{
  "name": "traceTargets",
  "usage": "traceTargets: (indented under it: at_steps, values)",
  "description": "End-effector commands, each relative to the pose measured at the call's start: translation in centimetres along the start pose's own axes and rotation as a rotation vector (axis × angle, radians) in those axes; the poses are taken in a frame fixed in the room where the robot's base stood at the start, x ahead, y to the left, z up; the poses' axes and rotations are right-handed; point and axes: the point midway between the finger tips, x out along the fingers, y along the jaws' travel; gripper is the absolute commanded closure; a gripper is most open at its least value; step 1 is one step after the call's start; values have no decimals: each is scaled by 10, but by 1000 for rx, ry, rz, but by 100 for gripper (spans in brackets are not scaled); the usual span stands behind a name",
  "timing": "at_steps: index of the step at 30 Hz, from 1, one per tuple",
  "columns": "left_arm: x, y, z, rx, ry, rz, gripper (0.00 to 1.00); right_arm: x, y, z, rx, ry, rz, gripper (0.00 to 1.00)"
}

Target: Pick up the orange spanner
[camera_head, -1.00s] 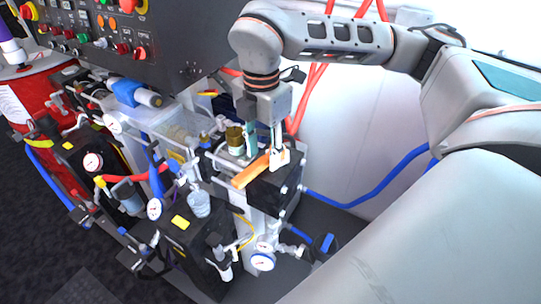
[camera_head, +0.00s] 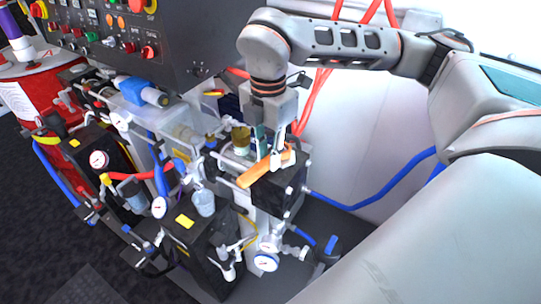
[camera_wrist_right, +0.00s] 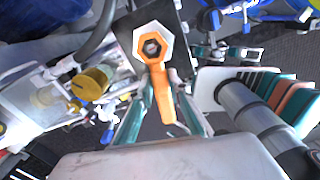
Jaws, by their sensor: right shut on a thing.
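The orange spanner (camera_head: 258,172) lies slanted over the top of a black box on the machine in the head view. I cannot tell whether the spanner is clear of the box. My left gripper is not in view.
The black box (camera_head: 283,190) sits under the spanner. A brass-coloured fitting (camera_head: 240,138) stands close to its left. Pressure gauges (camera_head: 266,262), hoses and valves crowd the front. A dark control panel (camera_head: 190,40) rises behind. A blue hose (camera_head: 375,196) runs on the right.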

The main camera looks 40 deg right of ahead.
Motion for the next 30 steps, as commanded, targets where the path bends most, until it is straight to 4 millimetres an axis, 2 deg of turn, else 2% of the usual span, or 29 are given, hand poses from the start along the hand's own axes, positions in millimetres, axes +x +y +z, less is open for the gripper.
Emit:
traceTargets:
  at_steps: [5, 8, 18, 21, 24, 30]
  values:
    - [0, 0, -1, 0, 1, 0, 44, -21, 1, 0, 2, -1, 5, 100]
    - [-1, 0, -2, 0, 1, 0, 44, -40, 2, 0, 1, -1, 7, 100]
    - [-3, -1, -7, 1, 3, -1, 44, -134, 1, 0, 1, -1, 10, 100]
    - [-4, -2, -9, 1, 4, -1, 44, -157, 1, 0, 1, -1, 8, 100]
    - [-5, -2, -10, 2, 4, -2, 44, -174, 0, 0, 2, -1, 7, 100]
    - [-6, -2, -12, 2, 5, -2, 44, -193, 0, 0, 0, 0, 3, 100]
